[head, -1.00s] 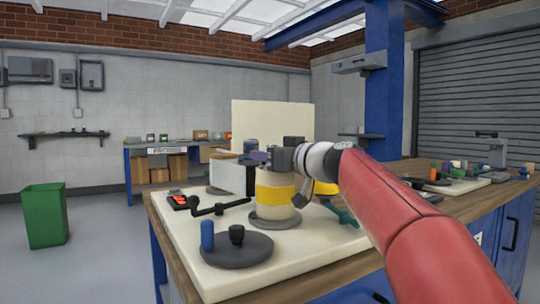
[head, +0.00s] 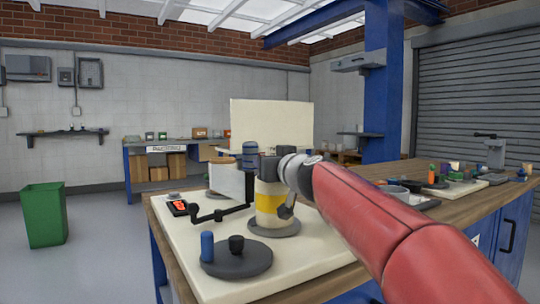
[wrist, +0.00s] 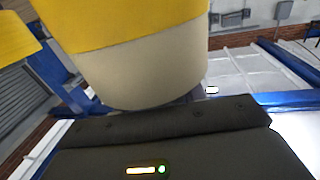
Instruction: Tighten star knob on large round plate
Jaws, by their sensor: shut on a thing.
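My gripper (head: 268,168) is at the top of a cream roller (head: 269,206) with a yellow band, which stands upright on a dark round base (head: 275,231). In the wrist view the roller (wrist: 150,75) fills the upper middle, its cream end close to my dark gripper body. My gripper is shut on what seems to be the star knob; a small greyish-purple part (wrist: 190,97) shows between the roller's end and the gripper. The knob's shape and my fingertips are mostly hidden. A large dark round plate (head: 255,265) lies in front, bearing a blue post (head: 207,246) and a black knob (head: 236,244).
The cream board (head: 185,243) carries a black crank handle (head: 213,214), a red-and-black device (head: 178,208) and a white box (head: 228,180). A dark blue part (head: 250,150) stands behind. My arm hides the board's right side. More parts sit on the right bench.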

